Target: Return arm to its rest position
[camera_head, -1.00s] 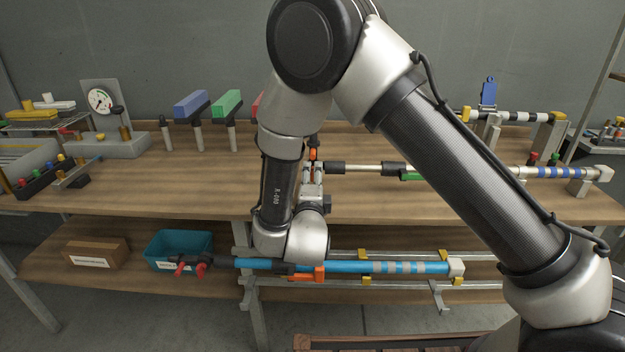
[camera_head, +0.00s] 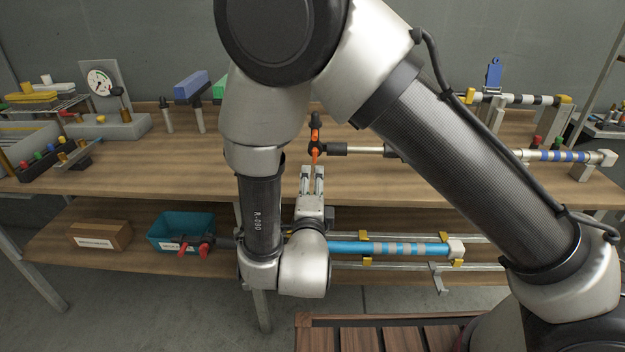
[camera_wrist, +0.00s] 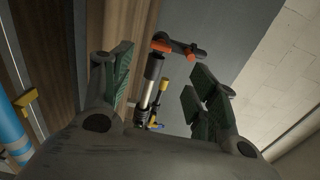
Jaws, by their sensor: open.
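My gripper (camera_head: 312,180) is in front of the upper shelf's front edge in the head view, with its fingers pointing toward the bench. In the wrist view my gripper (camera_wrist: 160,88) is open, its two dark green pads apart with nothing held between them. A pole with an orange and black handle (camera_head: 315,148) lies along the upper bench just beyond the fingertips. This handle also shows in the wrist view (camera_wrist: 178,47), beyond the open fingers. My arm links cover part of the pole and the middle of the bench.
A blue striped pole (camera_head: 385,249) lies on rails on the lower shelf, beside a teal bin (camera_head: 210,225) and a brown box (camera_head: 100,235). A gauge stand (camera_head: 110,100) and blue block (camera_head: 190,85) stand at the back left. A slatted wooden surface (camera_head: 385,338) lies in front.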

